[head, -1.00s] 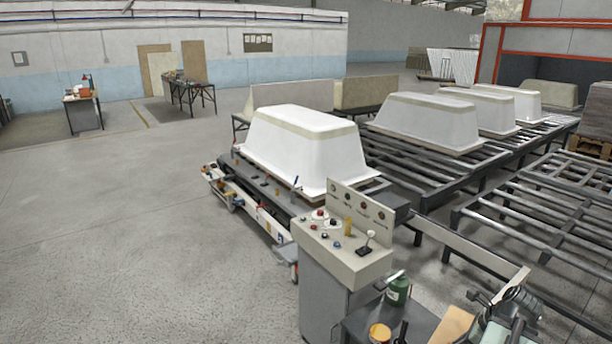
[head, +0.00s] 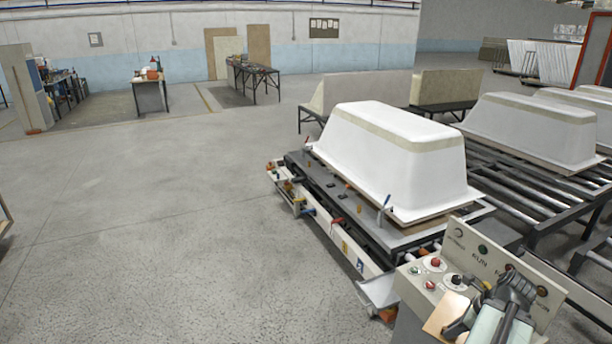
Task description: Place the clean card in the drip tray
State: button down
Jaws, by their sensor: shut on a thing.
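My gripper (head: 463,322) is at the bottom right of the head view, in front of the control console. It is shut on a flat tan card (head: 439,316), which sticks out to the left of the jaws. The gripped edge of the card is hidden, and I cannot tell how clean it is. A small grey metal tray (head: 379,291), which looks like the drip tray, sticks out low at the near end of the trolley, left of the console. The card is apart from it, to the right and lower in the picture.
The console (head: 500,262) with knobs stands right of the tray, partly behind my arm. A white tub shell (head: 390,155) sits upside down on the dark trolley (head: 345,205). Roller tracks (head: 535,195) fill the right. The floor (head: 170,240) at left is clear.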

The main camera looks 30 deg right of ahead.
aim_at(388, 291)
jog(key=z, duration=0.25)
jog(key=i, duration=2.3)
jog(key=z, duration=0.4)
